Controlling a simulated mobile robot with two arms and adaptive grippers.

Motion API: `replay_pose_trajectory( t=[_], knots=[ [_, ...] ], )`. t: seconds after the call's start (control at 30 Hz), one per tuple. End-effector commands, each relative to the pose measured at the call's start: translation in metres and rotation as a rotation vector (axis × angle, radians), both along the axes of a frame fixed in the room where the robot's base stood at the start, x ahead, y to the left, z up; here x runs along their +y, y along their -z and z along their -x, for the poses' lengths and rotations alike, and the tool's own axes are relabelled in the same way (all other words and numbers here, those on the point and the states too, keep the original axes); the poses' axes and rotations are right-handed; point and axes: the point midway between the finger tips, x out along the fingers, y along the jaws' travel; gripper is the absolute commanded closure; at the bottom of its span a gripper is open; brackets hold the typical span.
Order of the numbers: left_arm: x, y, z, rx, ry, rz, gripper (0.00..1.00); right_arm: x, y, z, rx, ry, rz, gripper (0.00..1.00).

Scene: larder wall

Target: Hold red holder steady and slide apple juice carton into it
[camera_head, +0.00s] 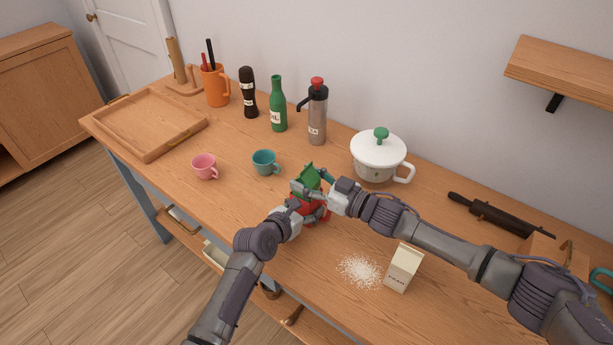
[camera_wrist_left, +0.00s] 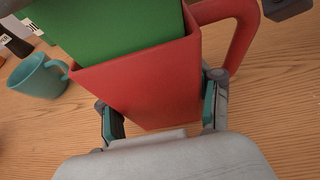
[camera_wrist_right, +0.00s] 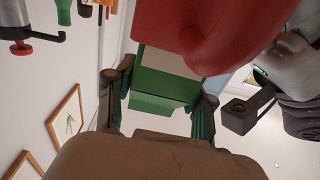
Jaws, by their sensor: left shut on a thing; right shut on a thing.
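The red holder (camera_head: 315,212) stands near the middle of the table, with a handle on one side in the left wrist view (camera_wrist_left: 145,85). The green apple juice carton (camera_head: 310,174) stands with its lower part inside the holder's open top; it also shows in the left wrist view (camera_wrist_left: 115,25). My left gripper (camera_head: 304,206) is shut on the holder, one finger on each side. My right gripper (camera_head: 318,187) is shut on the carton above the holder's rim, as the right wrist view (camera_wrist_right: 160,103) shows. The carton's bottom is hidden inside the holder.
A teal cup (camera_head: 265,163) and a pink cup (camera_head: 205,167) stand left of the holder. A white lidded pot (camera_head: 376,168) stands behind the right arm. Spilled white grains (camera_head: 360,271) and a cream carton (camera_head: 403,268) are in front. A wooden tray (camera_head: 150,150) lies far left.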

Motion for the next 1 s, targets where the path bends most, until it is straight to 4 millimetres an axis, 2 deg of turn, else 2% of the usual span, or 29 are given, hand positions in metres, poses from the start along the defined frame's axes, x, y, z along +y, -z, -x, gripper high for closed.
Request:
replay_pose_trajectory(
  t=[0.6, 1.0],
  knots=[
    [-0.001, 0.001, 0.001, 0.002, 0.002, 0.001, 0.72, 0.000, 0.022, 0.002, 0.005, 0.000, 0.008, 1.00],
    [-0.003, 0.002, 0.002, 0.002, 0.005, 0.003, 0.72, 0.000, 0.026, 0.002, 0.004, 0.001, 0.012, 1.00]
  ],
)
